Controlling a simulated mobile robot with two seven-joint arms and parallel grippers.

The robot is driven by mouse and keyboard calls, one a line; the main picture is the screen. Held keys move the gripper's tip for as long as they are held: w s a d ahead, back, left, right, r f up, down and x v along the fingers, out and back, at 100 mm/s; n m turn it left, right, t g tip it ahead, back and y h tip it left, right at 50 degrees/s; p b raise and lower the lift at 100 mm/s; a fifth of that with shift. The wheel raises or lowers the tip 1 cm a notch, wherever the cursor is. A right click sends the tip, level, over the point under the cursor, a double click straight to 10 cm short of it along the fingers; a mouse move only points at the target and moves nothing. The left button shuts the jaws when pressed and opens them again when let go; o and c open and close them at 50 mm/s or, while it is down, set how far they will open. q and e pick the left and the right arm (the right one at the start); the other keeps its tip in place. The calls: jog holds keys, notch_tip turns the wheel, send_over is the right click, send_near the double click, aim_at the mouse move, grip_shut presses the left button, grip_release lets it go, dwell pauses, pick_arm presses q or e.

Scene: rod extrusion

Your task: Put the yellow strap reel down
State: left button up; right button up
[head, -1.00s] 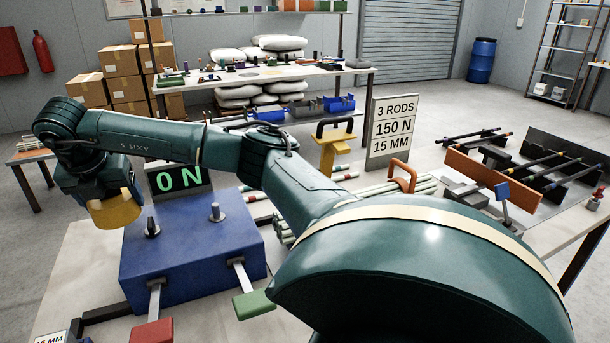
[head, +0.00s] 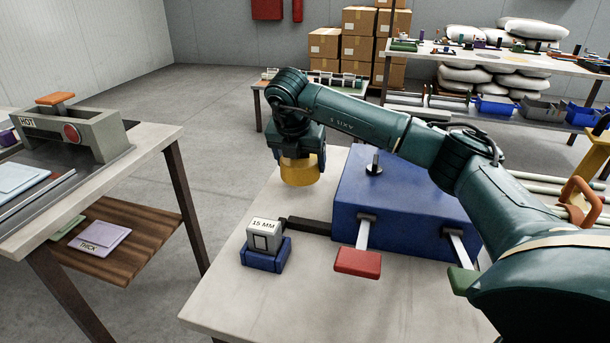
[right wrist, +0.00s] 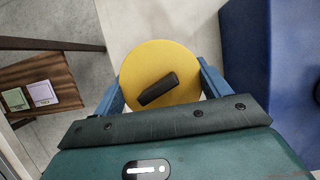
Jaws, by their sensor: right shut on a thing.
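My right gripper (head: 300,155) reaches over the blue box and is shut on the yellow strap reel (head: 299,174). In the right wrist view the reel (right wrist: 150,62) is a round yellow disc with a black handle on its face, between my two blue fingers. The reel is by the far left edge of the pale worktable (head: 235,315), left of the blue box (head: 350,190). I cannot tell whether its underside touches the tabletop. My left gripper is not in view.
A 15 MM block in a blue holder (head: 265,255) stands in front of the reel. A dark bar (head: 305,226), red pedal (head: 358,263) and green pedal (head: 463,281) adjoin the box. Another table with a HOT machine (head: 85,135) stands left across open floor.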

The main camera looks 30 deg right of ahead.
jog(key=shift+f, duration=1.95)
jog(key=shift+f+b, duration=0.1)
jog(key=shift+b, duration=0.2)
jog(key=o, duration=1.1)
